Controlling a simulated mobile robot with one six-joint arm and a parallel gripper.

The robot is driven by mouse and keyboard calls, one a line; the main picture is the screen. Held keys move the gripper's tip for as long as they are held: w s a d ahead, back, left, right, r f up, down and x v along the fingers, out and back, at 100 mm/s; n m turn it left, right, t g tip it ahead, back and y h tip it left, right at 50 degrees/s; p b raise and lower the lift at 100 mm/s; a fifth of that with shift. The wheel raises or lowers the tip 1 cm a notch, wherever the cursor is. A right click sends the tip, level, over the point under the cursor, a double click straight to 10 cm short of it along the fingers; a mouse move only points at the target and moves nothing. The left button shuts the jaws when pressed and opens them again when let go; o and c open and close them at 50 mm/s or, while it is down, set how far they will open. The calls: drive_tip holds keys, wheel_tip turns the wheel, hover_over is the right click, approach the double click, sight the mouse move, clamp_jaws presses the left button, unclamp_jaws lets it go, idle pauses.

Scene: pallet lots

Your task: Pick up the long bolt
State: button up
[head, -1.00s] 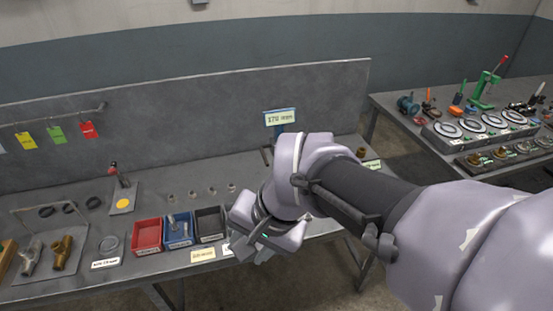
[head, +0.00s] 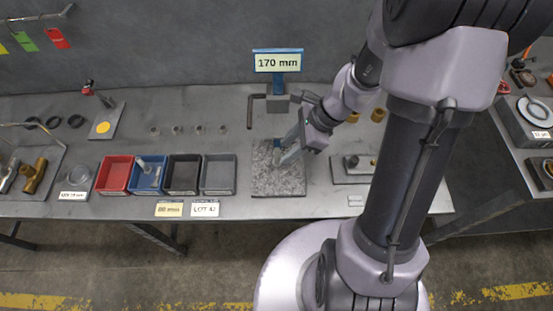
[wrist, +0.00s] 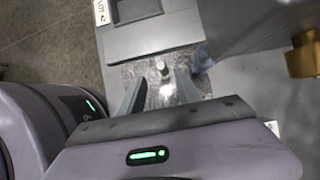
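A bolt-like metal piece (wrist: 162,69) with a round end shows between my fingers in the wrist view, over the speckled stone plate (head: 279,186). I take it for the long bolt; its lower part is blurred. My gripper (head: 284,160) is low over the plate, pointing down and left. In the wrist view its two fingers (wrist: 160,95) stand apart on either side of the piece, and I see no contact. In the head view the gripper mostly hides the piece. Other bolt-like pieces (head: 144,166) lie in the blue bin (head: 147,187).
A stand with a "170 mm" sign (head: 278,62) rises behind the plate. A red bin (head: 114,187), black bin (head: 183,188) and grey bin (head: 218,188) stand left of it. Brass pieces (head: 378,115) and a small fixture tray (head: 352,176) are to the right.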

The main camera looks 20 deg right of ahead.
sight(277, 156)
drive_tip(key=b+x, duration=0.1)
drive_tip(key=x, duration=0.1)
drive_tip(key=b+x, duration=0.1)
drive_tip(key=x, duration=0.1)
drive_tip(key=b+x, duration=0.1)
drive_tip(key=x, duration=0.1)
drive_tip(key=shift+w+r, duration=0.1)
drive_tip(key=shift+w, duration=0.2)
drive_tip(key=shift+r, duration=0.2)
clamp_jaws()
